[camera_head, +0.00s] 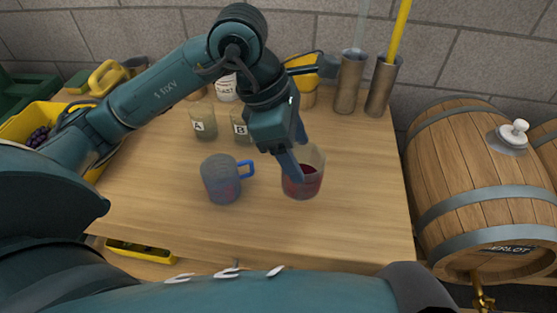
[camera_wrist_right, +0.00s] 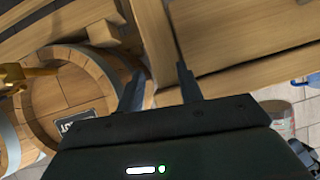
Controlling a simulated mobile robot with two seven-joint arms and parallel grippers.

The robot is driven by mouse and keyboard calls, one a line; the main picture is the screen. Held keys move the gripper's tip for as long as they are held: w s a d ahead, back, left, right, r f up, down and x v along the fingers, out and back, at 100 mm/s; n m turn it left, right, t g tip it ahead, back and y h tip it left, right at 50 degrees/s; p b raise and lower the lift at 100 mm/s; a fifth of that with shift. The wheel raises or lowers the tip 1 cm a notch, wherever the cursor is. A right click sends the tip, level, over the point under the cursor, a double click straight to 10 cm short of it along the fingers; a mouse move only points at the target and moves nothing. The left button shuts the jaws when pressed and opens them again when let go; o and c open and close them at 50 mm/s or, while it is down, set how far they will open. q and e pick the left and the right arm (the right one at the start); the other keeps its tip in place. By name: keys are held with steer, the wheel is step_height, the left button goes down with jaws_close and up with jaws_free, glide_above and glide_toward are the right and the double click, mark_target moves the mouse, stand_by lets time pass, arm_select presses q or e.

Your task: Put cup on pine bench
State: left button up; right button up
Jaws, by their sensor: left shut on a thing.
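A clear cup with dark red liquid (camera_head: 312,181) is upright over the right middle of the pine bench (camera_head: 355,215). My left gripper (camera_head: 298,165) comes down from above and is shut on this cup at its rim. I cannot tell whether the cup's base touches the bench or is slightly above it. A bluish see-through mug with a blue handle (camera_head: 220,182) stands to its left, apart from it. My right gripper (camera_wrist_right: 160,88) shows in the right wrist view with its fingers apart and nothing between them.
Two jars marked A (camera_head: 203,124) and B (camera_head: 240,128) stand behind the mug. Metal cylinders (camera_head: 349,82) are at the back right. A yellow crate (camera_head: 22,122) is at the left, a barrel (camera_head: 470,175) at the right. The bench's front right is clear.

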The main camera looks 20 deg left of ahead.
arm_select(q)
step_height(320, 180, down, 7)
steer(key=shift+w+f, duration=0.1)
steer(key=shift+f, duration=0.1)
stand_by(0.3)
steer(key=o, duration=0.9)
steer(key=shift+f, duration=0.15)
steer(key=shift+c, duration=0.2)
steer(key=o, duration=0.5)
steer(key=shift+c, duration=0.2)
steer(key=shift+r, duration=0.3)
steer(key=v, duration=1.1)
steer(key=shift+r, duration=0.35)
